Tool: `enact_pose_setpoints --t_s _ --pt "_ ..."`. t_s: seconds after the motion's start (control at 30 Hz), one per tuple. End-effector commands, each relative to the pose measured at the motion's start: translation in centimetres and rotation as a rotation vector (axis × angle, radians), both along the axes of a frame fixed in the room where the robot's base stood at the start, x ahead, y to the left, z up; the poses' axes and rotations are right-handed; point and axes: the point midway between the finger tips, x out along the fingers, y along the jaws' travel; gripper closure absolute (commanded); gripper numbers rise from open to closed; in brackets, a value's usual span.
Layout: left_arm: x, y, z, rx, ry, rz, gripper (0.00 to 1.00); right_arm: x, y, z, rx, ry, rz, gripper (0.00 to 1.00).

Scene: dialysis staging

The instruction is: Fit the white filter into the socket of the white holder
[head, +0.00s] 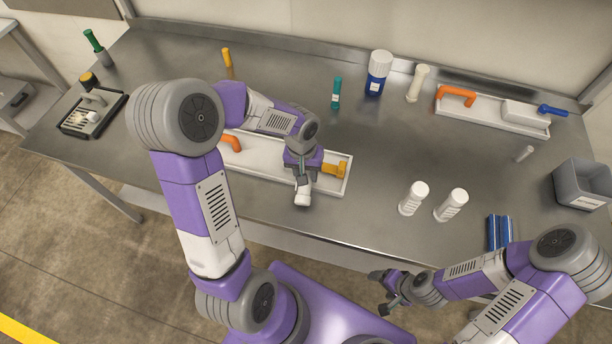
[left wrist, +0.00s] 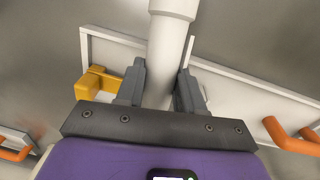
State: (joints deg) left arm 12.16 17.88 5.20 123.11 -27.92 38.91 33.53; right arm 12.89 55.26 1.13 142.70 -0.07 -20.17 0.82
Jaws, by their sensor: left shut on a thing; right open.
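My left gripper (head: 302,183) is shut on a white filter (head: 302,198), a smooth cylinder with a wider end. In the left wrist view the filter (left wrist: 172,45) stands between the two grey fingers (left wrist: 164,82). It is over or just beside the front edge of a long white holder (head: 262,172), which has an orange handle (head: 231,142) and a yellow piece (head: 335,168). The holder (left wrist: 245,88) lies behind the filter in the wrist view; its socket is hidden or cannot be made out. My right gripper (head: 380,292) is open and empty at the table's front edge.
Two white ribbed cylinders (head: 413,198) (head: 451,205) stand right of the holder, by a blue item (head: 499,232) and a grey bin (head: 583,185). Another white tray (head: 480,112) and a blue-and-white bottle (head: 378,72) are at the back. A black tray (head: 92,113) is far left.

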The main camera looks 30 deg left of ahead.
Motion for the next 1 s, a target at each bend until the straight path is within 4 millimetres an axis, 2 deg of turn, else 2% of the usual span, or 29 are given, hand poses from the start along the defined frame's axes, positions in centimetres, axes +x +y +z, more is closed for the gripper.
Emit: enact_pose_setpoints --t_s 0.03,0.2,0.43,0.8,0.87,1.0 --pt "0.1 0.0 1.5 0.0 -0.007 0.002 0.96 0.0 0.0 0.6 0.0 0.0 0.0 0.24" --pt "0.1 0.0 5.0 0.001 -0.005 0.0 0.96 0.0 0.0 1.6 0.0 0.0 0.0 0.24" --pt "0.0 0.0 7.7 0.0 -0.002 0.0 0.96 0.0 0.0 2.3 0.0 0.0 0.0 0.24" --pt "0.0 0.0 7.8 -0.001 0.0 0.001 0.96 0.0 0.0 2.2 0.0 0.0 0.0 0.24" --pt "0.0 0.0 7.2 -0.001 0.002 0.001 0.96 0.0 0.0 2.0 0.0 0.0 0.0 0.24" --pt "-0.1 0.0 4.7 -0.001 0.004 0.001 0.96 0.0 0.0 1.2 0.0 0.0 0.0 0.24"
